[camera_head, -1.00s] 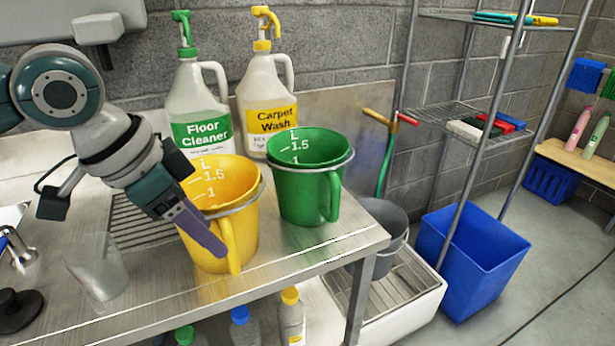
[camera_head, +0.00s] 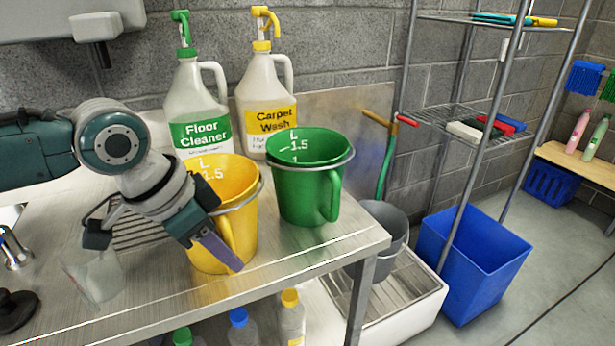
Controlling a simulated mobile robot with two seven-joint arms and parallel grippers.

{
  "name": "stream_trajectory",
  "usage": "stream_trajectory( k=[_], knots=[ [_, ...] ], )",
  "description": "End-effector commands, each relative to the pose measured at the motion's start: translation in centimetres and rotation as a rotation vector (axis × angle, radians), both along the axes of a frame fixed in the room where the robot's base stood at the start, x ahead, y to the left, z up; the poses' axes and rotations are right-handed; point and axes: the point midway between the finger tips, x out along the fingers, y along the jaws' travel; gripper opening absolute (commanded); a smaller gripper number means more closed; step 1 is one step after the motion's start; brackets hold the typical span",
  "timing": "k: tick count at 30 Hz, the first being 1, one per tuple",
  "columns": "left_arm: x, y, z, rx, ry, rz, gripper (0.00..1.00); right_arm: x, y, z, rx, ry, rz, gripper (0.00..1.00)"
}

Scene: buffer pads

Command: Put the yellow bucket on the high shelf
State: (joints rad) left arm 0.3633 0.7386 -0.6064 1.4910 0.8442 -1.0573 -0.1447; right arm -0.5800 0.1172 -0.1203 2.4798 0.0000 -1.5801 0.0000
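The yellow bucket (camera_head: 238,195) stands upright on the metal table, with its handle toward the front. My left gripper (camera_head: 222,252) is in front of the bucket's lower left side and hides part of it. Only one purple-grey finger shows clearly, beside the bucket's handle, so its opening and any contact cannot be told. The high shelf (camera_head: 490,20) is the top wire shelf of the rack at the right, with blue and yellow tools on it. My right gripper is not in view.
A green bucket (camera_head: 308,190) stands right beside the yellow one. Floor cleaner (camera_head: 196,105) and carpet wash (camera_head: 264,100) bottles stand behind. A clear cup (camera_head: 97,275) is at the left. A lower rack shelf (camera_head: 440,114) holds brushes; a blue bin (camera_head: 472,260) is below.

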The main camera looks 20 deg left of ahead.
Motion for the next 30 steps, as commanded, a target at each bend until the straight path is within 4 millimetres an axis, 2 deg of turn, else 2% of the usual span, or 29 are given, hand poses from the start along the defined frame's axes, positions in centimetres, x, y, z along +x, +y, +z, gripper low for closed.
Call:
stream_trajectory(
  k=[1, 6, 30],
  knots=[
    [-0.01, 0.01, 0.01, 0.0, 0.0, 0.0, 0.19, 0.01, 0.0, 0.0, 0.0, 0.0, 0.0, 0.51],
    [-0.02, 0.01, 0.0, 0.0, 0.0, 0.0, 0.0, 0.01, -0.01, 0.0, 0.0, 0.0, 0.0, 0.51],
    [-0.01, 0.01, 0.01, 0.0, 0.0, 0.0, 0.0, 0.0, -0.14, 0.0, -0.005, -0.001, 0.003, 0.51]
  ],
)
